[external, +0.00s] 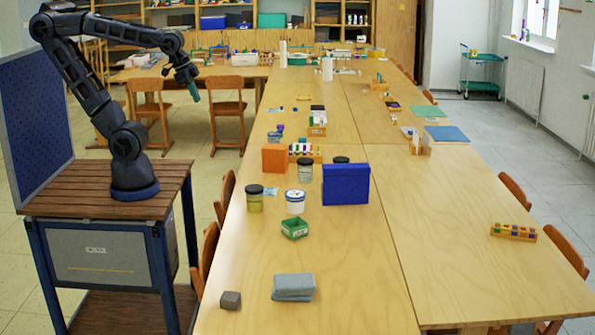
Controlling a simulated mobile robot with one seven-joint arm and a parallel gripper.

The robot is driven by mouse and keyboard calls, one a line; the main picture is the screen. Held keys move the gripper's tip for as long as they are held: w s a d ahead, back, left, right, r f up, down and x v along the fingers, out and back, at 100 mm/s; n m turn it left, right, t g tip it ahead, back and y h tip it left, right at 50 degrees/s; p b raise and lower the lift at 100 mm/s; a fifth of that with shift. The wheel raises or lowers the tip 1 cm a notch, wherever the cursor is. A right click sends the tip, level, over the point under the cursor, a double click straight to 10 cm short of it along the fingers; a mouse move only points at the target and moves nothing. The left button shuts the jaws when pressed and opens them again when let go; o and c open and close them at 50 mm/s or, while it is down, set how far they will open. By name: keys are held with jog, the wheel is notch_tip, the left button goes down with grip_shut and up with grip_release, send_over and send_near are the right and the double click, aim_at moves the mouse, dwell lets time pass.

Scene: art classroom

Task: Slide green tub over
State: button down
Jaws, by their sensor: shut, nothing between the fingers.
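A small green tub (294,228), open at the top with a pale label on its front, sits on the near left part of the long wooden table (340,270). My gripper (194,92) is up in the air to the left of the table, far from the tub and pointing down. It is shut and holds nothing. The tub's underside is hidden.
Behind the tub stand a white jar (295,202), a yellowish jar (255,199) and a blue box (346,184). In front lie a grey folded cloth-like block (293,287) and a small dark block (230,300). Table to the tub's right is clear.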

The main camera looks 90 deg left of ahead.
jog(key=w+d+f+m+g, duration=0.1)
jog(key=w+f+m, duration=0.35)
jog(key=w, duration=0.75)
jog(key=w+f+m+g, duration=0.1)
jog(key=w+f+m, duration=0.4)
jog(key=w, duration=0.6)
jog(key=w+f+m, duration=0.2)
jog(key=w+f, duration=0.2)
jog(key=f, duration=0.7)
jog(key=w+d+f+m+g, duration=0.1)
jog(key=w+f, duration=0.4)
jog(key=f, duration=0.6)
jog(key=w+d+f+m+g, duration=0.1)
jog(key=w+f+m, duration=0.3)
jog(key=f, duration=0.7)
jog(key=shift+w+d+f, duration=0.15)
jog(key=shift+w+f, duration=0.15)
jog(key=shift+w, duration=0.2)
jog(key=d, duration=0.2)
jog(key=shift+d, duration=1)
